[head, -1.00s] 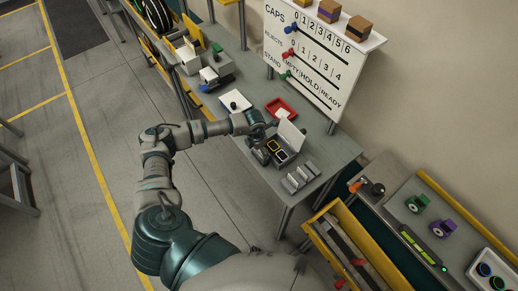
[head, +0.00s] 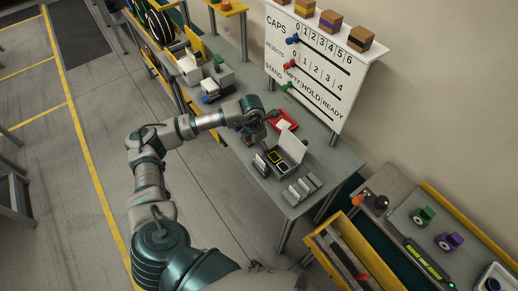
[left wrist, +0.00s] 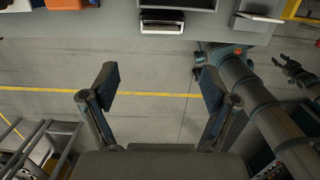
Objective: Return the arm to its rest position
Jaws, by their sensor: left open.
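My left arm reaches in from the bottom of the head view, and its gripper (head: 256,138) hangs over the near edge of the grey bench (head: 335,165). It is left of the open case (head: 291,148) and apart from it. In the left wrist view the two fingers (left wrist: 155,90) stand wide apart with nothing between them, only grey floor and a yellow line beyond. The bench edge shows at the top of that view.
A red tray (head: 284,121) lies behind the case, and grey slotted blocks (head: 301,190) stand in front of it. A yellow-edged drawer (head: 345,245) and a side bench with green and purple parts (head: 449,240) are at the right.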

